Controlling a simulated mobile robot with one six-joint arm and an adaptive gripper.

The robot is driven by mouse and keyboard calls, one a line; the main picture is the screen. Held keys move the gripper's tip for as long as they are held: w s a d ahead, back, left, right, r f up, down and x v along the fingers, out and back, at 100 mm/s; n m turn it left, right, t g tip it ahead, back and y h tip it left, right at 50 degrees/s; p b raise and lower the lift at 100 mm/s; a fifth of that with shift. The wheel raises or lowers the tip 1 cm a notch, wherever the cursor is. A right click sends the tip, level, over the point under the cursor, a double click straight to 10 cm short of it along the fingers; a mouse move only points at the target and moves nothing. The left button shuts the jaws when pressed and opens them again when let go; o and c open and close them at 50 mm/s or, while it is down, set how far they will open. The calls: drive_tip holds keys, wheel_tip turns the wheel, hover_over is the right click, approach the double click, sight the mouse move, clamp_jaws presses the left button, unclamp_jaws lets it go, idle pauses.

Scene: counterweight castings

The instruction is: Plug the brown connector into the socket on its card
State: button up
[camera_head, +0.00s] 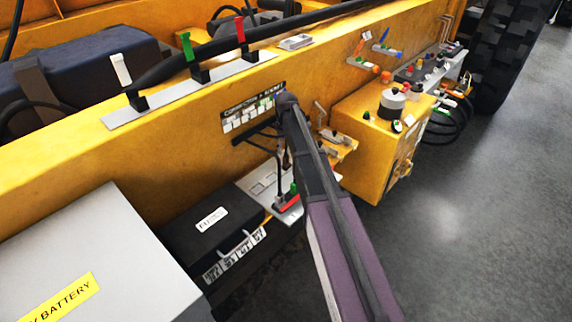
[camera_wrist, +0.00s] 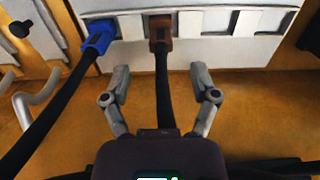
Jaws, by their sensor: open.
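In the wrist view, the brown connector (camera_wrist: 160,30) is at the top centre, on the lower edge of a white card (camera_wrist: 215,24). It overlaps the card at a slot; I cannot tell how deep it sits. Its black cable runs down between the fingers of my gripper (camera_wrist: 160,72). My gripper is open, one finger on each side of the cable, both apart from it, with the tips below the connector. In the head view, a dark panel with white cards (camera_head: 250,113) is on the yellow wall. My arm hides its right part and the brown connector.
A blue connector (camera_wrist: 98,38) with a black cable is at the card left of the brown one. In the wrist view, a grey bent handle (camera_wrist: 35,95) is at left. In the head view, a yellow box (camera_head: 375,150) stands right of my arm, and a black box (camera_head: 205,225) is lower left.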

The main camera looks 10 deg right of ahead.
sight(286, 156)
drive_tip(key=shift+s+f+b, duration=0.15)
drive_tip(key=shift+f+b, duration=2.35)
drive_tip(key=shift+f, duration=0.1)
clamp_jaws()
